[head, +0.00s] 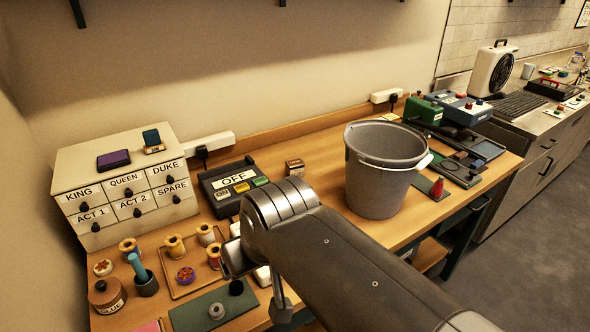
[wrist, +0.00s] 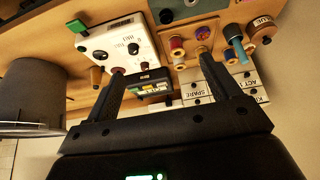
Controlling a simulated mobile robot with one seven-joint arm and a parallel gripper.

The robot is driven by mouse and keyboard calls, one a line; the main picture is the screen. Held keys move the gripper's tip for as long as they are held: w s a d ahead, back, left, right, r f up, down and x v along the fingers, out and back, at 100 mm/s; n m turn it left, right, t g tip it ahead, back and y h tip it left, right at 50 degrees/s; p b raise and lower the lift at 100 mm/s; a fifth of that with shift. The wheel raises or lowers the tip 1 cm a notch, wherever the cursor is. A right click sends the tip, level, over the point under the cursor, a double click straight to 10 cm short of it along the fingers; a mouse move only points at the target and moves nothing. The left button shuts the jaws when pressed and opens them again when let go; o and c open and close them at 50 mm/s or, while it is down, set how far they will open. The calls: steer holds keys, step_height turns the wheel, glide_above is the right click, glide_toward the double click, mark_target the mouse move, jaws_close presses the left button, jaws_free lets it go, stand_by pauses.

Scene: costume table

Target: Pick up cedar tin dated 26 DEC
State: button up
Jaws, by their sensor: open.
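A small brown box or tin with a pale label (head: 294,168) stands on the table behind the OFF panel in the head view; its print is too small to read. A small dark teal-topped item with an orange, labelled base (head: 153,141) sits on the drawer cabinet, also unreadable. I cannot tell which, if either, is the cedar tin dated 26 DEC. In the wrist view my gripper (wrist: 160,68) is open, with nothing seen held between its fingers. In the head view my arm hides much of the front of the table.
A drawer cabinet (head: 125,187) stands at the left. The OFF panel (head: 233,184) is beside it. A large grey bucket (head: 378,180) stands to the right. Spools (head: 176,246) and a glue pot (head: 108,296) crowd the front left. A white knobbed box (wrist: 116,46) shows in the wrist view.

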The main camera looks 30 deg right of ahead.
steer(key=w+d+r, duration=0.2)
steer(key=w, duration=0.4)
steer(key=w+d+r, duration=0.2)
steer(key=w, duration=0.3)
steer(key=m+g, duration=0.1)
steer(key=m, duration=0.1)
glide_above(295, 162)
steer(key=s, duration=0.4)
step_height(295, 162, down, 16)
steer(key=shift+h, duration=0.4)
steer(key=x, duration=0.4)
steer(key=shift+w+f, duration=0.15)
steer(key=shift+w+a+x, duration=0.15)
steer(key=shift+w+x, duration=0.05)
steer(key=shift+x, duration=1.15)
steer(key=shift+w+a+x, duration=0.1)
steer(key=shift+w+x, duration=0.1)
steer(key=shift+x, duration=1.1)
steer(key=shift+c, duration=0.3)
